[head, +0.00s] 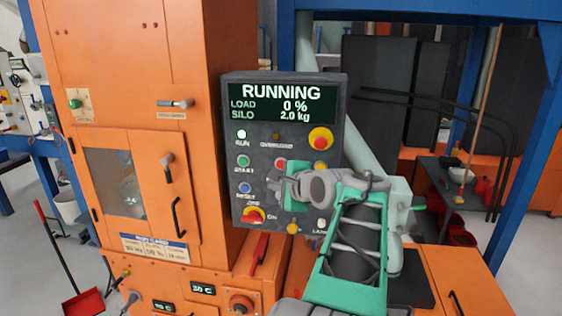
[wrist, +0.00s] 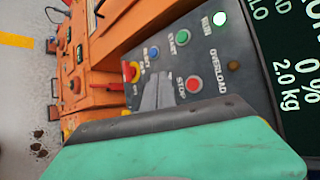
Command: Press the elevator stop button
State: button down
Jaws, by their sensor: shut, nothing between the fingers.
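The grey control panel (head: 232,120) reads RUNNING, load 0 %, silo 2.0 kg. Its red STOP button (wrist: 194,84) shows clearly in the wrist view, with its label beside it. In the head view the button (head: 280,162) shows just above my gripper, its label not readable. My gripper (head: 283,184) is shut and empty in front of the panel, below the button. In the wrist view my grey fingertips (wrist: 157,84) lie just left of the STOP button, apart from it in the picture. I cannot tell whether they touch the panel.
The panel also has a green START button (head: 243,161), a blue RESET button (head: 244,188), a white RUN lamp (head: 241,134), a red mushroom knob on yellow (head: 321,138) and a red-yellow rotary switch (head: 253,215). An orange cabinet (head: 140,80) stands to the left.

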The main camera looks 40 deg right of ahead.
aim_at(281, 169)
jog(key=shift+w+d, duration=0.1)
jog(key=w+d+p, duration=0.3)
jog(key=w+d, duration=0.2)
jog(key=d, duration=0.1)
jog(key=shift+d, duration=0.35)
jog(key=shift+w, duration=0.1)
dwell(1.7)
jog(key=shift+p, duration=0.35)
jog(key=shift+w+d+f+p, duration=0.1)
jog(key=shift+w+d+p, duration=0.2)
jog(key=shift+d, duration=0.05)
jog(key=shift+w+d+p, duration=0.2)
jog(key=shift+d+p, duration=0.1)
jog(key=shift+p, duration=0.05)
dwell(0.4)
dwell(0.4)
jog(key=shift+s+a, duration=0.5)
jog(key=shift+a, duration=0.15)
